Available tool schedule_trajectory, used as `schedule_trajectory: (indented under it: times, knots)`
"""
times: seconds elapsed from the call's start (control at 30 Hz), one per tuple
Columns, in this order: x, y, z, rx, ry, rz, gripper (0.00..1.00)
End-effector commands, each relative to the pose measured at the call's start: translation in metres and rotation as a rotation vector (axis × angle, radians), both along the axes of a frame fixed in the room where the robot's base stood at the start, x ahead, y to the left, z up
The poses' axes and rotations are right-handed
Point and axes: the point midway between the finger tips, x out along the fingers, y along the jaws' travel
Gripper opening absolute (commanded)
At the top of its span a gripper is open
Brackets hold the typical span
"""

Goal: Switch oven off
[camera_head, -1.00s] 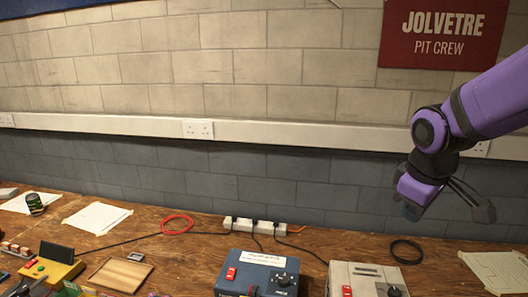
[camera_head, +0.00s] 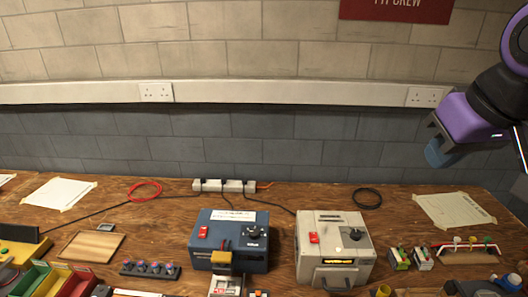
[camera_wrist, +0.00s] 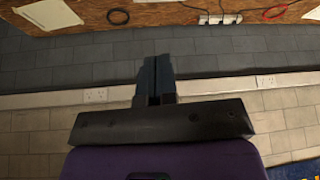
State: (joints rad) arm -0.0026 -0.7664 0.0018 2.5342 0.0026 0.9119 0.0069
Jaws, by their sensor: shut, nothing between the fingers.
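A cream box with a front handle, a dial and a lit amber display, which looks like the oven (camera_head: 335,272), stands on the wooden bench right of centre. A red switch (camera_head: 314,238) is on its top left; I cannot read its position. My gripper (camera_head: 436,152) is above and to the right of the oven, in front of the grey wall, apart from everything. In the wrist view its fingers (camera_wrist: 155,75) are together and empty. The oven is not in the wrist view.
A blue box (camera_head: 230,258) with its own red switch and dial stands left of the oven. A power strip (camera_head: 224,186) and a black cable coil (camera_head: 367,198) lie behind. Small connector blocks (camera_head: 422,258) stand to the right. The air above the bench is clear.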

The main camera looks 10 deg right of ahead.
Motion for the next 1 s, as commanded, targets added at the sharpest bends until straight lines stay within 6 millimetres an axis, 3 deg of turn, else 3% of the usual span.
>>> schedule_trajectory:
  times: [0.17,0.47,0.77,1.0]
  knots:
    - [0.006,0.001,-0.001,-0.014,0.014,0.023,0.0]
    - [0.057,0.008,-0.018,-0.114,0.118,0.227,0.0]
    - [0.113,0.018,-0.05,-0.196,0.232,0.484,0.0]
    - [0.155,0.028,-0.088,-0.235,0.316,0.7,0.0]
